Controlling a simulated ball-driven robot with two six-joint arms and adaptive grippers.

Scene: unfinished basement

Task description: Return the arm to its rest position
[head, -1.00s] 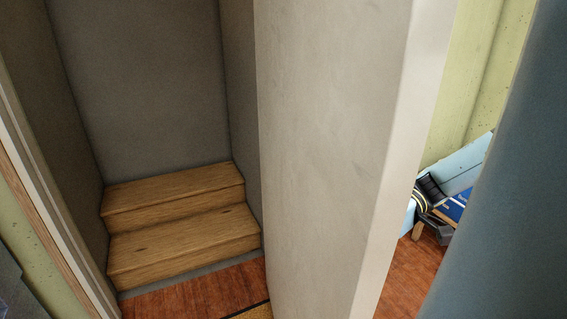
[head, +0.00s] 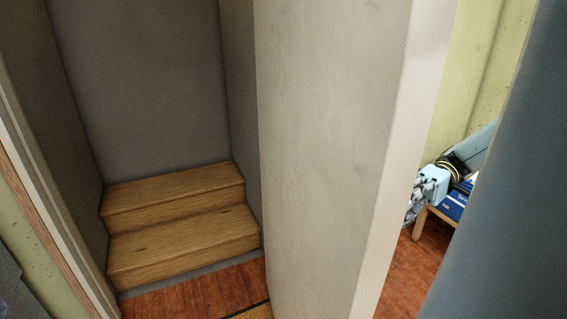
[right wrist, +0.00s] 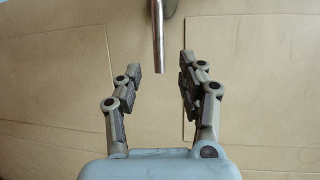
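My right gripper (head: 418,198) shows in the head view just right of the pale door (head: 340,140), partly hidden by the door's edge. In the right wrist view the right gripper (right wrist: 160,66) is open, with its two fingers spread well apart. A thin metal bar (right wrist: 158,38), like a door handle, comes down from the top of that view; its end lines up with the gap between the fingertips. Neither finger appears to touch it. A tan panelled surface (right wrist: 60,80) lies behind. My left gripper is not in view.
The door stands open, with a doorway left of it. Inside are wooden steps (head: 180,235) against a grey wall (head: 140,80). Right of the door, a blue box (head: 454,207) and a wooden leg (head: 420,222) stand by the green wall (head: 470,75), close to my right arm.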

